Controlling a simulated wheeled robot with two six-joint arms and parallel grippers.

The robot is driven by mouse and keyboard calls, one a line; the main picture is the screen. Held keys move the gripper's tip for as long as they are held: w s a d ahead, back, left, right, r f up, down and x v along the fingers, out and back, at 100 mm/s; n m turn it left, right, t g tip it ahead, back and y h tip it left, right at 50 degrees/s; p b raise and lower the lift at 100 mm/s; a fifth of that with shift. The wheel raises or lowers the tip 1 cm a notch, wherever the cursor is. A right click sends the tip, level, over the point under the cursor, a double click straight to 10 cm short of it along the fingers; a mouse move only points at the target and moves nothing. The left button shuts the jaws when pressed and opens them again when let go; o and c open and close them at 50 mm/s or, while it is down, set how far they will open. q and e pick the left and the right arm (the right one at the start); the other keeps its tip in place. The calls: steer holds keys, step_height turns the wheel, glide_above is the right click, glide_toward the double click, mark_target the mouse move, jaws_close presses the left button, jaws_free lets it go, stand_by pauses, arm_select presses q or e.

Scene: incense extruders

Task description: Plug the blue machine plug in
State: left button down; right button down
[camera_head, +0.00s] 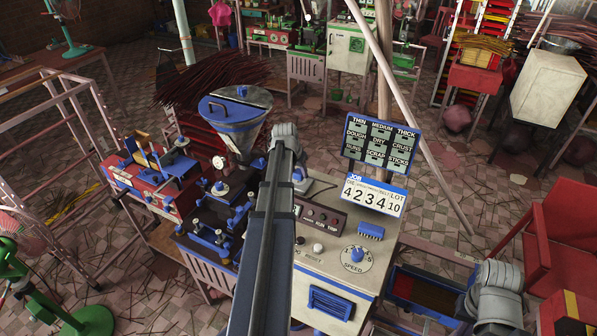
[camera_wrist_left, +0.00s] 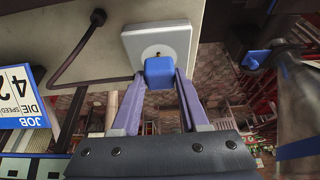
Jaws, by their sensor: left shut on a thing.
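In the left wrist view, the blue plug (camera_wrist_left: 159,72) is a small block between the two fingertips of my left gripper (camera_wrist_left: 160,78), which is shut on it. The plug is in front of a white square socket plate (camera_wrist_left: 182,40) with a round face and covers its lower middle. I cannot tell whether it is inserted or just short of it. A dark cable (camera_wrist_left: 85,80) loops from the pale panel to the plug. In the head view, my left arm reaches to the machine's hopper side; the fingers and plug are hidden there. My right gripper is not in view.
The machine's pale control cabinet (camera_head: 347,278) has a speed dial (camera_head: 355,255). A job board (camera_head: 374,194) stands above it. A metal hopper (camera_head: 237,125) is left of my arm. A red chair (camera_head: 560,235) is at right.

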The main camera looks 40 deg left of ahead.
arm_select(q)
steer(key=shift+f+b, duration=0.6)
steer(key=shift+f, duration=0.05)
steer(key=shift+c, duration=1.7)
jaws_free()
steer(key=shift+r, duration=0.15)
steer(key=a+p+v, duration=0.1)
steer(key=p+v, duration=0.6)
steer(key=shift+d+r, duration=0.3)
steer(key=shift+d, duration=0.25)
steer(key=shift+s, duration=0.1)
